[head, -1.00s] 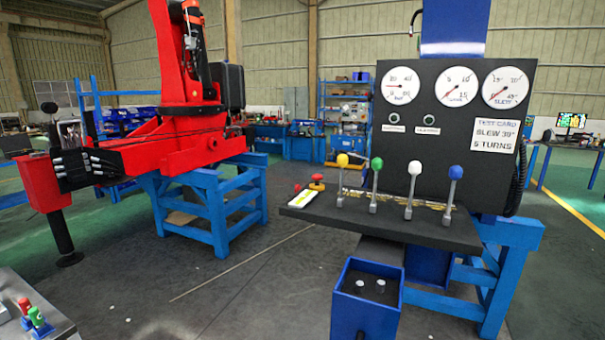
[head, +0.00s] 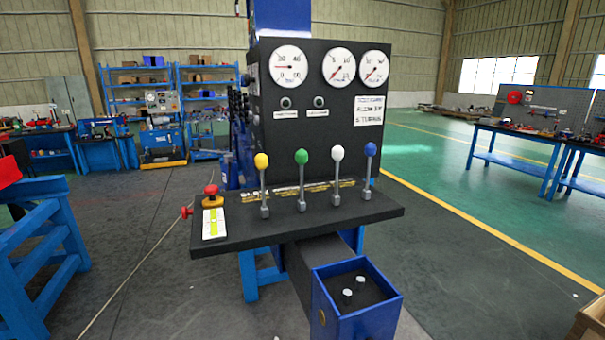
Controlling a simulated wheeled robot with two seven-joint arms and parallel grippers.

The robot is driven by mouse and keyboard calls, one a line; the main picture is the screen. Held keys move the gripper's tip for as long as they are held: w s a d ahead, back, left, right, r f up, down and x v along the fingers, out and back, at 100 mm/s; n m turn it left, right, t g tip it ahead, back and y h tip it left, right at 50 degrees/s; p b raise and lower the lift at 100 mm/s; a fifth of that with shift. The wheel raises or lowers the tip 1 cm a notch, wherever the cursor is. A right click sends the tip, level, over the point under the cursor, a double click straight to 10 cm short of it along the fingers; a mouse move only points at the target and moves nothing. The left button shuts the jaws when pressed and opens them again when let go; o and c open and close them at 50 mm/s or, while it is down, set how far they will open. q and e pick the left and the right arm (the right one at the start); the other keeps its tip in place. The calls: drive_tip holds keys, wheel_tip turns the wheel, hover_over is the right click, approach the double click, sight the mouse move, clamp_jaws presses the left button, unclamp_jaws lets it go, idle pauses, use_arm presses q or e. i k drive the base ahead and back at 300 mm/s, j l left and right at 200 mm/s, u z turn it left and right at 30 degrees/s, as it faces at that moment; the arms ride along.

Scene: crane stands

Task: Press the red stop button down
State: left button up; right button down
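The red stop button (head: 211,190) is a red mushroom head on a yellow base at the left end of the black control shelf (head: 300,226). A second red knob (head: 187,212) sticks out at the shelf's left edge, just beside it. A white card with a yellow-green stripe (head: 214,224) lies in front of the button. Neither of my grippers shows in the head view, and nothing touches the button. Whether the button is pressed cannot be told.
Levers with yellow (head: 261,160), green, white and blue knobs stand right of the button. A gauge panel (head: 320,135) rises behind. An open blue box (head: 357,300) stands below in front. A blue stand (head: 45,250) is at left. Floor between stand and console is clear.

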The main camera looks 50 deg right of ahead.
sight(210, 190)
drive_tip(key=i+z, duration=0.2)
drive_tip(key=z, duration=0.25)
drive_tip(key=i+j+z, duration=0.2)
drive_tip(key=z, duration=0.2)
drive_tip(key=i+j+z, duration=0.2)
drive_tip(key=z, duration=0.25)
drive_tip(key=i+j+z, duration=0.15)
drive_tip(key=z, duration=0.3)
drive_tip(key=i+j+z, duration=0.1)
drive_tip(key=j+z, duration=0.6)
drive_tip(key=z, duration=0.15)
drive_tip(key=i, duration=0.05)
